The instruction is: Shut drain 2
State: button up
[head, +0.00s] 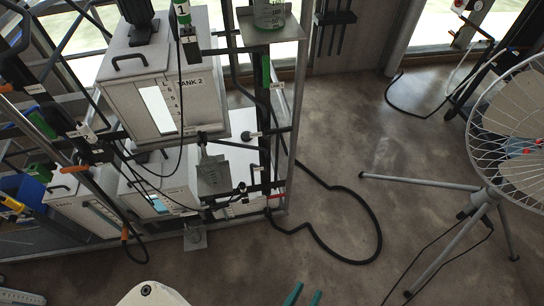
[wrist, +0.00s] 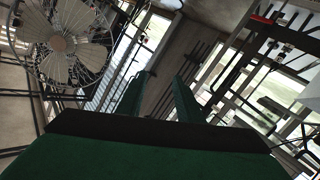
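The white box marked TANK 2 (head: 150,105) stands high in the rack at the left of the head view. A small tag with a 2 (head: 84,133) hangs on the pipework left of it. Below the tank are an outlet and a grey plate (head: 213,176). I cannot tell which fitting is drain 2, or whether it is open or shut.
Other white boxes (head: 84,208) sit low in the rack. A red lever (head: 273,196) is at its lower right. A black hose (head: 378,235) loops over the floor. A fan on a tripod (head: 485,195) stands at right. The floor between is mostly clear.

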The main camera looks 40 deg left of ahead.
jog(key=w+a+f+n+y, duration=0.4)
jog(key=w+a+n, duration=0.3)
jog(key=n, duration=0.4)
jog(key=n+g+y, duration=0.5)
jog(key=n+y, duration=0.3)
jog(key=n, duration=2.1)
send_near(268, 162)
jog(key=shift+x, duration=4.3)
jog(key=shift+w+a, duration=0.15)
jog(key=shift+w, duration=0.05)
jog(key=shift+w+a, duration=0.4)
jog(key=shift+a, duration=0.05)
grip_shut()
